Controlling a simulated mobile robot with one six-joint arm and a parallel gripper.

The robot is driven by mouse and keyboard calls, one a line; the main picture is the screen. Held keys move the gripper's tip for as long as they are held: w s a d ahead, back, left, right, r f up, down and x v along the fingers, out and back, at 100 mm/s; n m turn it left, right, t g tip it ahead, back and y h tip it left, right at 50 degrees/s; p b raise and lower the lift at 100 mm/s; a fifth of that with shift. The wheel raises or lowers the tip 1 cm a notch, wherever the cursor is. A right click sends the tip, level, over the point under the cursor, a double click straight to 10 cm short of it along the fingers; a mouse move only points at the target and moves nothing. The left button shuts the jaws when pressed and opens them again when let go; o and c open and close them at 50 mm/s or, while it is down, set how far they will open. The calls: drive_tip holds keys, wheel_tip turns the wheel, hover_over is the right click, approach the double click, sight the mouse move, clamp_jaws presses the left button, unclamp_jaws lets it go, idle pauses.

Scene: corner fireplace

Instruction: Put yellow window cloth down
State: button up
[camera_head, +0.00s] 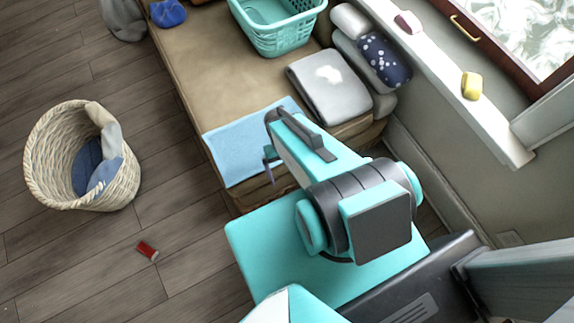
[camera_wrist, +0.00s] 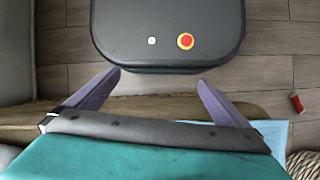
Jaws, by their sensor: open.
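A small yellow folded piece (camera_head: 471,86), which looks like the yellow window cloth, lies on the white window sill (camera_head: 445,75) at the upper right in the head view. It is apart from my gripper. My gripper (camera_head: 269,163) is over the front end of the bench, by the light blue cloth, and is partly hidden by my arm. In the wrist view my gripper (camera_wrist: 159,79) has its two purple fingers spread wide with nothing between them. The yellow piece does not show in the wrist view.
A bench (camera_head: 190,60) carries a light blue cloth (camera_head: 240,145), a grey cushion (camera_head: 325,90) and a teal basket (camera_head: 277,35). A pink-and-white item (camera_head: 407,22) lies farther along the sill. A wicker basket (camera_head: 40,160) and a red can (camera_head: 147,251) are on the floor.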

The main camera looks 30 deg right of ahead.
drive_tip(key=shift+n+g, duration=0.3)
drive_tip(key=shift+n, duration=0.5)
drive_tip(key=s+a, duration=0.1)
drive_tip(key=s+a+f, duration=0.1)
drive_tip(key=s, duration=0.1)
drive_tip(key=shift+s+a+f, duration=0.1)
drive_tip(key=shift+s+a, duration=0.15)
drive_tip(key=shift+a, duration=0.05)
